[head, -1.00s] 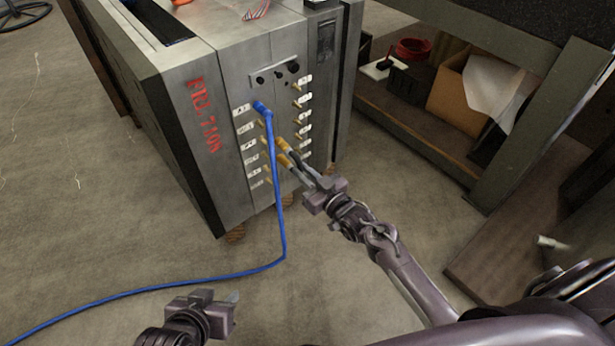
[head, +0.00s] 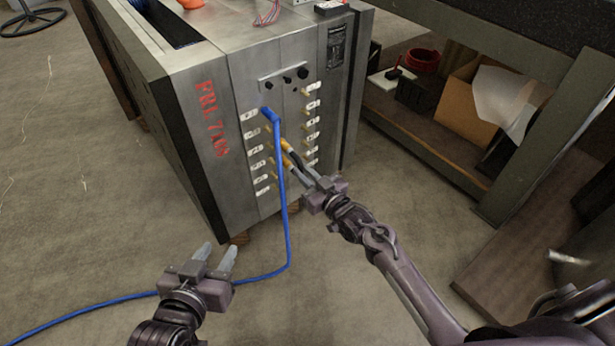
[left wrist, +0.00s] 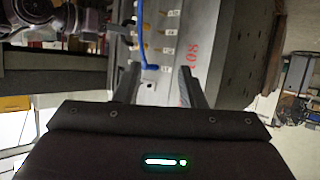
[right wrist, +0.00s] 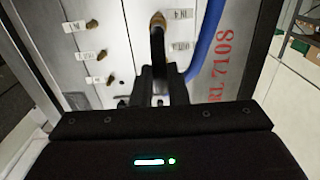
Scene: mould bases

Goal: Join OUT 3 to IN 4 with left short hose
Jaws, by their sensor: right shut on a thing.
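My right gripper (head: 308,174) is shut on a short black hose (head: 293,155) with brass ends, close to the front face. In the right wrist view the hose (right wrist: 157,48) runs from between the jaws up to a brass fitting (right wrist: 157,20) at the face; whether it is seated I cannot tell. My left gripper (head: 214,256) is open and empty, low in front of the base. Its spread fingers (left wrist: 160,80) face the ports in the left wrist view.
A blue hose (head: 283,200) is plugged into the top left port, hangs down the face and trails left across the floor, passing behind my left gripper. A shelf (head: 440,145) with a cardboard box (head: 458,108) stands at the right.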

